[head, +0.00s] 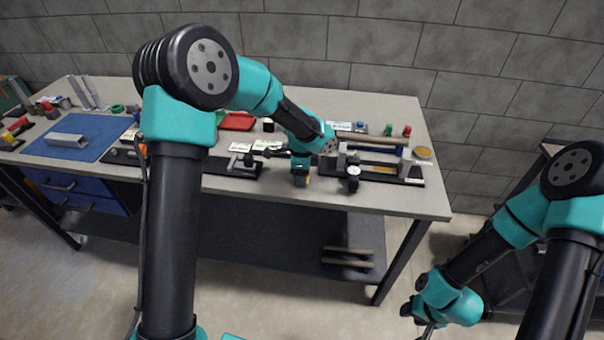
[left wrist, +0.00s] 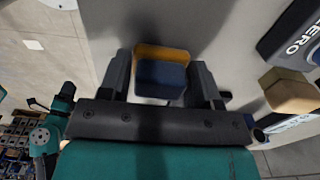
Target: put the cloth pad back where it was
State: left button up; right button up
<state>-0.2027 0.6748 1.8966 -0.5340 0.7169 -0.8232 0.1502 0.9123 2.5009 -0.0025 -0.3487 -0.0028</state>
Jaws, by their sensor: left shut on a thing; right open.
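My left gripper (left wrist: 162,82) is shut on a small block-like pad (left wrist: 161,78), dark blue on the near part with an orange-yellow far part. This appears to be the cloth pad; its fabric is too small to make out. In the head view the left gripper (head: 301,162) is over the front middle of the workbench, with the pad (head: 301,181) below it, dark with a little orange. I cannot tell whether it touches the bench. My right gripper (head: 423,322) is open and empty, low at the right, away from the bench.
On the grey workbench (head: 400,198), a dark stand with a dial gauge (head: 353,174) is just right of the left gripper. A black plate with a fixture (head: 232,168) is to the left. A blue mat (head: 82,136) lies far left. A tan block (left wrist: 290,92) and a "ZERO" label (left wrist: 292,42) are close by.

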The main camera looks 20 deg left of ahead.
pick_arm(q)
jog(key=shift+f, duration=0.3)
jog(key=o, duration=0.8)
jog(key=shift+r, duration=0.1)
notch_tip(320, 180, up, 12)
jog(key=shift+r, duration=0.1)
dwell(0.6)
